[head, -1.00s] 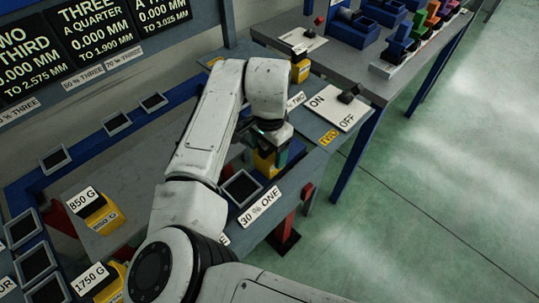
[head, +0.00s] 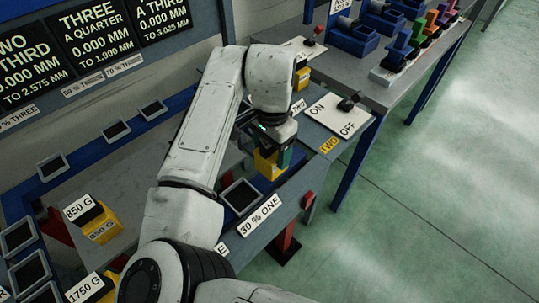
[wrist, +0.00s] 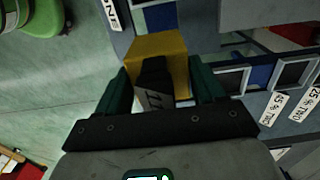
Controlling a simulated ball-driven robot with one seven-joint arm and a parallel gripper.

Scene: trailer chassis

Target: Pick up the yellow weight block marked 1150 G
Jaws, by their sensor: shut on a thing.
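The yellow weight block (head: 267,166) is between the fingers of my gripper (head: 274,153), over the blue-edged bench, close to the "30 % ONE" label. In the wrist view my gripper (wrist: 160,84) has a dark green finger on each side of the yellow block (wrist: 160,48). A dark grip piece rises from the block toward the camera, with only part of its marking, like "11", showing. The full weight marking cannot be read. My gripper is shut on the block. Its underside is hidden, so a gap below it cannot be judged.
Yellow weights marked 850 G (head: 103,228) and 1750 G (head: 100,291) stand at the left. A square dark pad (head: 240,196) lies beside the held block. An ON/OFF switch plate (head: 339,116) is to the right. Another yellow block (head: 302,78) stands behind the arm. Green floor is clear at right.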

